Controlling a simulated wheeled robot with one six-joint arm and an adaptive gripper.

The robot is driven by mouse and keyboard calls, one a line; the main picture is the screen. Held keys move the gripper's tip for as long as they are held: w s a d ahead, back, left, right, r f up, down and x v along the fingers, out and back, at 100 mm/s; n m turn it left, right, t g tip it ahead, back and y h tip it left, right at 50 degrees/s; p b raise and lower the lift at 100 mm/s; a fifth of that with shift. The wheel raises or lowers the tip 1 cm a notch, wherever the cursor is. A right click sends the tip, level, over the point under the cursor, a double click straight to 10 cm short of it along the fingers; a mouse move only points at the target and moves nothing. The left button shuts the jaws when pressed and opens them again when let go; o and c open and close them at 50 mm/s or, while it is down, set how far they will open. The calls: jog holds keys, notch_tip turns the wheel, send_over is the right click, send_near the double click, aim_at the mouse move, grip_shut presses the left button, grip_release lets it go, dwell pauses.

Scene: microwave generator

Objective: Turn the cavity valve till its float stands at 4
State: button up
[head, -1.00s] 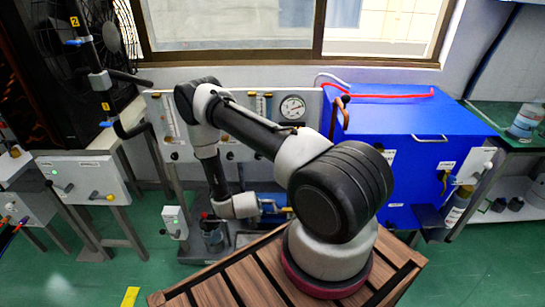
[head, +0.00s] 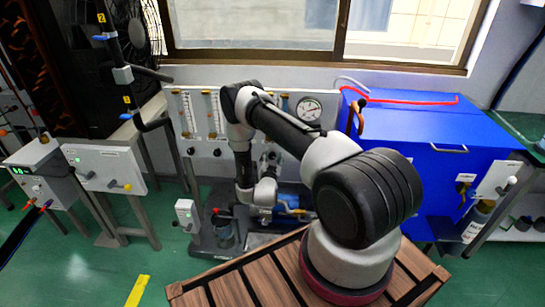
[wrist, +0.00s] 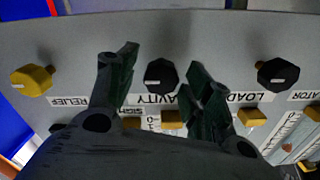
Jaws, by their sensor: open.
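The cavity valve is a black faceted knob (wrist: 160,76) on the grey panel (wrist: 210,30) in the upside-down wrist view, beside a "CAVITY" label. My gripper (wrist: 161,62) is open, with one dark green finger on each side of this knob. I cannot tell whether either finger touches it. In the head view, my gripper is at the panel, mostly hidden by my arm. Flowmeter tubes (head: 188,113) stand on the panel's upper left, and another tube (head: 284,104) shows beside the gauge. The float readings are too small to tell.
In the wrist view, a yellow relief knob (wrist: 32,80) is at the left and another black knob (wrist: 278,76) at the right. Several yellow fittings (wrist: 252,117) lie below. A round gauge (head: 309,109) and a blue cabinet (head: 440,125) stand to the right in the head view.

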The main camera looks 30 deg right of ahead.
jog(key=shift+w+d, duration=0.25)
jog(key=shift+w, duration=0.1)
jog(key=c, duration=1)
jog(key=shift+n, duration=0.3)
jog(key=n, duration=0.4)
jog(key=shift+a+n, duration=0.1)
jog(key=shift+n, duration=0.2)
jog(key=n, duration=0.5)
jog(key=shift+n, duration=0.3)
jog(key=shift+a, duration=0.1)
